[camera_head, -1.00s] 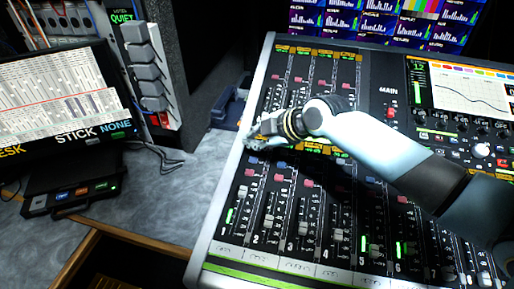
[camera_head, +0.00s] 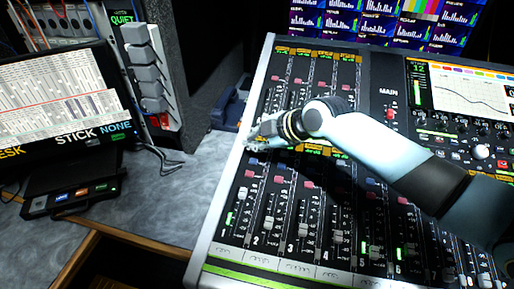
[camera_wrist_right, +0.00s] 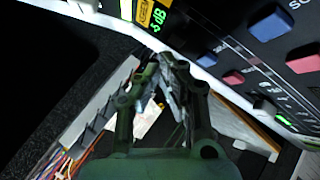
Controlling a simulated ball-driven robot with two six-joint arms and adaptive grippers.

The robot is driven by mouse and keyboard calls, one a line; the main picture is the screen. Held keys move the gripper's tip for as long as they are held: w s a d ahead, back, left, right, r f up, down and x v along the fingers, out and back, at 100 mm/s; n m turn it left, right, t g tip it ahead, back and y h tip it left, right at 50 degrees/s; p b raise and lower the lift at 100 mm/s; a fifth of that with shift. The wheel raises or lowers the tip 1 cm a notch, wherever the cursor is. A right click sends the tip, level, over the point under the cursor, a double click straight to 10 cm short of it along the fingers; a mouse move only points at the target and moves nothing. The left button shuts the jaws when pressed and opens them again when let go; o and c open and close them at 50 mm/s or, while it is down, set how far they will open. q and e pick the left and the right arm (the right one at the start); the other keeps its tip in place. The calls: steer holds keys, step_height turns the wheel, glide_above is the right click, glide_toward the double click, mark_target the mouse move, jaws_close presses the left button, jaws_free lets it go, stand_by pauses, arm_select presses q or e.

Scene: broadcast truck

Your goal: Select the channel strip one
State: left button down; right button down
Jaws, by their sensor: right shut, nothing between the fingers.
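The mixing console (camera_head: 212,250) fills the centre and right of the head view. Channel strip one (camera_head: 230,215) is the leftmost strip of its lower bank, with a lit green meter. A red button (camera_head: 249,174) sits near its top, and the gripper's end is close above that area. My right gripper (camera_head: 256,142) is shut and empty over the console's left edge. In the right wrist view its fingertips (camera_wrist_right: 164,72) meet beside the panel, with a blue button (camera_wrist_right: 207,59) and a red button (camera_wrist_right: 234,78) to their right. Contact cannot be told. My left gripper is out of view.
A screen (camera_head: 55,100) and a small box with lit buttons (camera_head: 75,193) stand at the left. A grey intercom unit (camera_head: 150,75) is behind them. My right arm covers much of the console's middle. The grey desktop (camera_head: 165,205) left of the console is mostly clear.

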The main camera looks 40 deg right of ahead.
mark_target(255, 157)
steer(key=shift+f, duration=0.1)
steer(key=shift+f+b, duration=0.35)
steer(key=shift+b, duration=0.05)
steer(key=shift+d+f+b, duration=0.1)
steer(key=shift+f+b, duration=0.3)
stand_by(0.5)
steer(key=shift+r, duration=0.15)
steer(key=shift+r+p, duration=0.7)
steer(key=shift+p, duration=0.1)
steer(key=r+p, duration=0.4)
steer(key=r, duration=0.1)
steer(key=shift+s+a, duration=0.25)
steer(key=shift+a, duration=0.1)
